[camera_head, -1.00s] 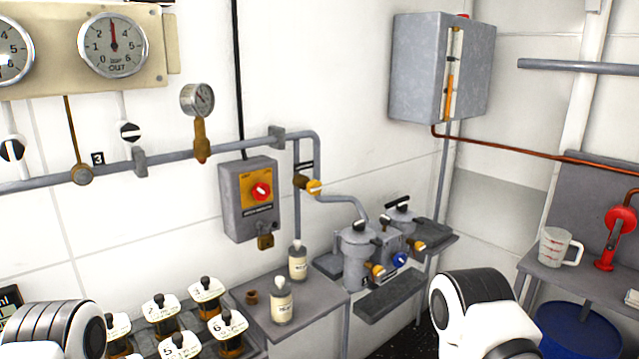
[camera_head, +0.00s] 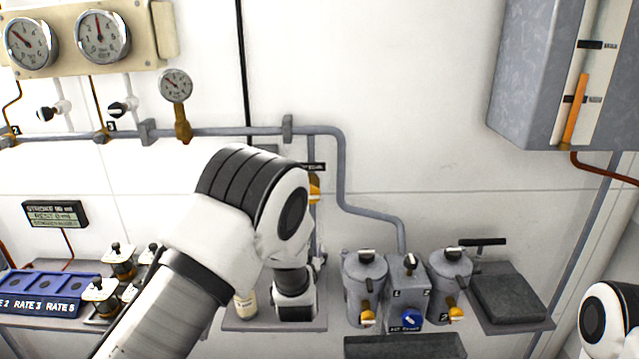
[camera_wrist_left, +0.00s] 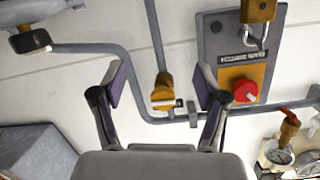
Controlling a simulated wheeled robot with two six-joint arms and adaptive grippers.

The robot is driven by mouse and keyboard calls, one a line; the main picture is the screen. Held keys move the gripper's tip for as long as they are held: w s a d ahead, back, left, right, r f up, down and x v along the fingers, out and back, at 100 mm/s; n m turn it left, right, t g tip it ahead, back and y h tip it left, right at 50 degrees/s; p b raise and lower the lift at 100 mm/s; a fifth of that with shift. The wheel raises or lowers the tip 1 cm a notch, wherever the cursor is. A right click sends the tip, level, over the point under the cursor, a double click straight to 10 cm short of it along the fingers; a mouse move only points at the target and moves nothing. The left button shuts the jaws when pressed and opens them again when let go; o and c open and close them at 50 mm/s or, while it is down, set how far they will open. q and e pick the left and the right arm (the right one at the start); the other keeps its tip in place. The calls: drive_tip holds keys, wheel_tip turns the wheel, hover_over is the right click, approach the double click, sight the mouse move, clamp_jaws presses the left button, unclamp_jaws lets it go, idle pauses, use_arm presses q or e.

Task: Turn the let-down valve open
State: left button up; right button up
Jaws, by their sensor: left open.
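The let-down valve appears to be the brass valve with a yellow-orange handle (camera_head: 314,190) on the vertical pipe branch. In the head view my left arm covers most of it. The left wrist view, which is turned over, shows the brass valve body and handle (camera_wrist_left: 163,95) between and beyond my left fingers. My left gripper (camera_wrist_left: 161,83) is open and empty, pointing at the valve with a finger on each side in the picture. The gap to the valve cannot be measured. In the head view the left fingers are hidden by my arm. My right gripper is out of view.
A grey box with a red knob (camera_wrist_left: 245,91) is beside the valve. Grey pipe (camera_head: 370,214) runs along the wall. Canisters (camera_head: 365,285) with yellow taps stand right of my left arm. A bottle (camera_head: 246,303) is close below it. A large grey cabinet (camera_head: 535,70) hangs upper right.

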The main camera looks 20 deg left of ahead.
use_arm(q)
drive_tip(key=w+d+r+t+y, duration=0.1)
drive_tip(key=w+d+r+t, duration=0.15)
drive_tip(key=r, duration=0.65)
drive_tip(key=shift+n, duration=0.3)
drive_tip(key=p+x, duration=0.1)
drive_tip(key=x, duration=0.3)
drive_tip(key=a+p+x, duration=0.1)
drive_tip(key=p+x, duration=0.1)
drive_tip(key=x, duration=0.2)
drive_tip(key=shift+s, duration=0.2)
drive_tip(key=shift+w+a+p, duration=0.2)
drive_tip(key=shift+w+p, duration=0.1)
drive_tip(key=shift+w, duration=0.1)
drive_tip(key=shift+s+a, duration=0.1)
drive_tip(key=shift+a, duration=0.05)
drive_tip(key=c, duration=1.2)
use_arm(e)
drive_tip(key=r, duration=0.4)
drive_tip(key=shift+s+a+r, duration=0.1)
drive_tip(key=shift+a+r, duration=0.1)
